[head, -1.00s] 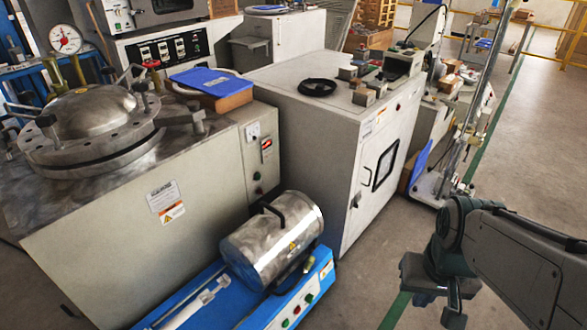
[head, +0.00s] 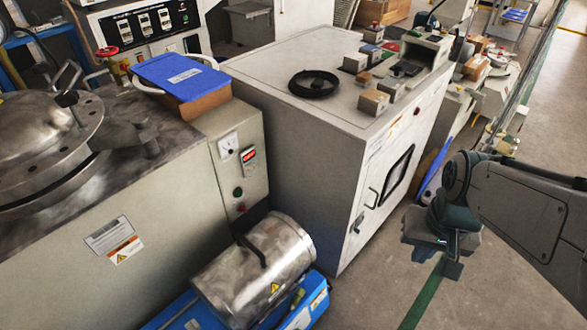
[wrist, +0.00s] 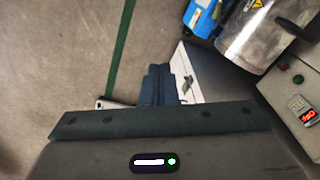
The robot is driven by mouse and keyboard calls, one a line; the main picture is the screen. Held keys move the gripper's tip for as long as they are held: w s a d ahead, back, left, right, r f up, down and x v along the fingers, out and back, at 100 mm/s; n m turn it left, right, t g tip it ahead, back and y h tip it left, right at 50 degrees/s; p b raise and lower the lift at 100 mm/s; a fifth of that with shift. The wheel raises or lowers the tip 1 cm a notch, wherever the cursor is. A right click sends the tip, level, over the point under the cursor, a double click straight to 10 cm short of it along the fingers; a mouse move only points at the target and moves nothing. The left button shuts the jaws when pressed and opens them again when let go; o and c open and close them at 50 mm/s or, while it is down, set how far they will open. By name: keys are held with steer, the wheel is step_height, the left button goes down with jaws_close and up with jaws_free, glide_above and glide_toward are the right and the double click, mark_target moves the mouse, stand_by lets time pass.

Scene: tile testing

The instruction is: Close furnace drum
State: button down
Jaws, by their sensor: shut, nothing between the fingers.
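The furnace drum (head: 268,262) is a shiny metal cylinder with a black handle (head: 250,250) on top and a yellow warning sticker. It lies on a blue base (head: 185,312) at the bottom of the head view. Whether its lid is open or closed is unclear. In the wrist view the drum (wrist: 262,32) shows at the upper right. My gripper (head: 452,268) is to the right of the drum, well apart from it, over the floor. Its fingers (wrist: 160,84) are together and empty in the wrist view.
A white cabinet (head: 318,165) with a black ring on top stands behind the drum. A large metal vessel (head: 40,135) sits on a machine at left, with a blue folder (head: 182,75) on a box. Open floor (head: 500,290) lies at right.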

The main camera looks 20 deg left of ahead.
steer(key=w+a+f+m+g, duration=0.1)
steer(key=w+a+f, duration=0.1)
steer(key=w+a, duration=0.35)
steer(key=w+a+f+m+g+y, duration=0.1)
steer(key=w+a+f+m, duration=0.15)
steer(key=a, duration=0.65)
steer(key=w+a+f+m+g, duration=0.1)
steer(key=w+a+f, duration=0.1)
steer(key=w+a, duration=0.35)
steer(key=b, duration=0.4)
glide_above(267, 255)
steer(key=w+d, duration=0.2)
steer(key=w, duration=0.2)
steer(key=shift+m+g, duration=0.3)
steer(key=shift+m, duration=0.15)
steer(key=w+x, duration=0.1)
steer(key=x, duration=0.4)
steer(key=w+d+x, duration=0.1)
steer(key=x, duration=0.3)
steer(key=w+f+x, duration=0.1)
steer(key=x, duration=0.4)
steer(key=shift+s+d+f, duration=0.15)
steer(key=shift+d+f, duration=0.15)
steer(key=s, duration=0.1)
steer(key=s+a+r, duration=0.1)
steer(key=shift+s+a, duration=0.25)
steer(key=shift+s, duration=0.1)
steer(key=shift+s+a+r, duration=0.15)
steer(key=shift+s, duration=0.25)
